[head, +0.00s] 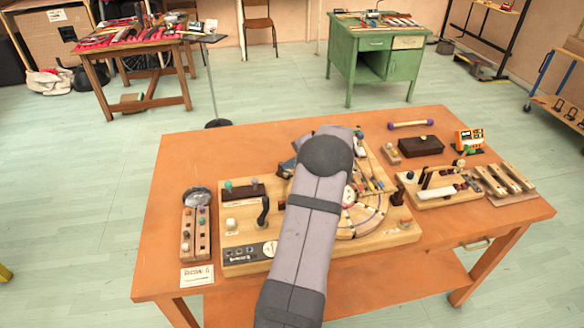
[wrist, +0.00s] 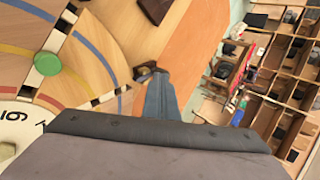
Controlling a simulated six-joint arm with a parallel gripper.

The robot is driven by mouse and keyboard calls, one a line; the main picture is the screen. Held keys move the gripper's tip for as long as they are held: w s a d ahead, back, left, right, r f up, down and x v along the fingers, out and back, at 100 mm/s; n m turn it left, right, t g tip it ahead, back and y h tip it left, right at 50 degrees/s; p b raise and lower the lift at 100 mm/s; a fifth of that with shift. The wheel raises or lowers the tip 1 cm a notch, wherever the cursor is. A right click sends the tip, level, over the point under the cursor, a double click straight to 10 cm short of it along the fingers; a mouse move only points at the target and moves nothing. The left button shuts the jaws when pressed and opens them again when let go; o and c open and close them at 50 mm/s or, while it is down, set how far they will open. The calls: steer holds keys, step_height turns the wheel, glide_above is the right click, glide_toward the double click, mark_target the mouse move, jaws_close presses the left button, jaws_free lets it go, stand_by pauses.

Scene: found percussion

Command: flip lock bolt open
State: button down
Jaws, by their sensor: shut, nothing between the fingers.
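The wooden board (head: 240,263) lies on the orange table, with a round dial and coloured arcs partly behind my arm. In the wrist view its curved coloured bands and a green knob (wrist: 47,63) show at left. My gripper (wrist: 158,76) is shut, a narrow blue-grey shape with its tip at a small dark brown piece (wrist: 142,68) by the board's edge. I cannot tell whether they touch, or whether this piece is the lock bolt. In the head view the arm covers much of the board, and no bolt can be made out for certain.
A black curved lever (head: 263,212) stands on the board left of my arm. A knobbed wooden strip (head: 187,240) lies at far left. A dark box (head: 421,146), an orange device (head: 469,139) and slotted wooden blocks (head: 505,180) are at right.

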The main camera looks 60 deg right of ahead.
steer(key=shift+s+f+b, duration=0.15)
steer(key=shift+s+b, duration=0.25)
steer(key=shift+s, duration=0.05)
steer(key=s, duration=0.1)
steer(key=s+b, duration=0.2)
steer(key=shift+s+a+r, duration=0.25)
steer(key=shift+s+a, duration=0.05)
steer(key=shift+a, duration=0.05)
steer(key=b+v, duration=0.1)
steer(key=v, duration=0.8)
steer(key=shift+r+b, duration=0.2)
steer(key=shift+b, duration=0.2)
steer(key=shift+s+a, duration=0.1)
